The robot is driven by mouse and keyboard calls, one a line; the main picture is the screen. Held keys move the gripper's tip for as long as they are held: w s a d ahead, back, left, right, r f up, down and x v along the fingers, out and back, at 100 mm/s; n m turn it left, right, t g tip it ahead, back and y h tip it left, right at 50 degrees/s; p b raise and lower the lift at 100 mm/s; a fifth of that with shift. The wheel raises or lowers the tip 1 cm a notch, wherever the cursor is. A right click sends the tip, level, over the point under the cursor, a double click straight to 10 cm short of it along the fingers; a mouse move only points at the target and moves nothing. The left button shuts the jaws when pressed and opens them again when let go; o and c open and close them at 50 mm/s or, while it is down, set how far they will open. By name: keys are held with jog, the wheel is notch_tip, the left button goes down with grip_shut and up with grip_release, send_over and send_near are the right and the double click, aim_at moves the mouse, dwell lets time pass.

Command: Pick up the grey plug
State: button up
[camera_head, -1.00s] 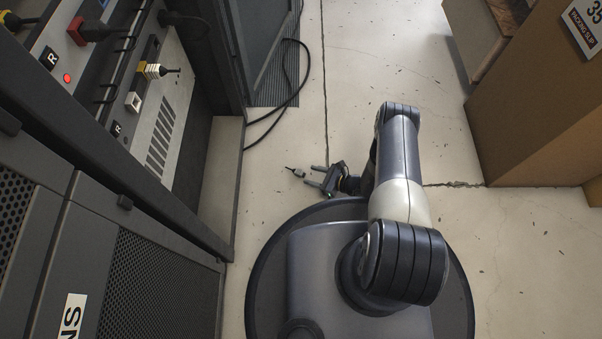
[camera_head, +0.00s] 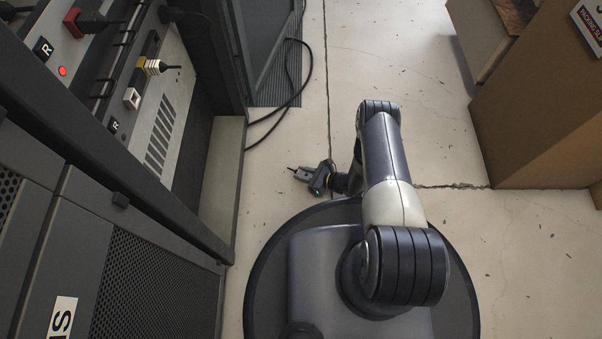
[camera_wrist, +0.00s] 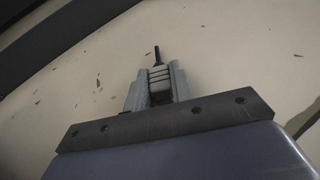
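The grey plug (camera_wrist: 159,78) shows in the wrist view as a light grey, ribbed body with a thin dark tip pointing away from me. The two pale fingers of my gripper (camera_wrist: 156,84) stand one on each side of it, close against its sides. In the head view my gripper (camera_head: 303,174) is low by the floor, its fingers drawn together around the plug. Only the plug's dark tip (camera_head: 291,169) shows clearly there. I cannot tell whether the plug touches the floor.
Equipment racks (camera_head: 165,235) with sockets and plugs stand on the left. A black cable (camera_head: 285,107) lies on the floor by the far rack. A cardboard box (camera_head: 540,115) stands on the right. The cracked floor between is mostly clear.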

grip_shut()
jog(key=shift+r, duration=0.1)
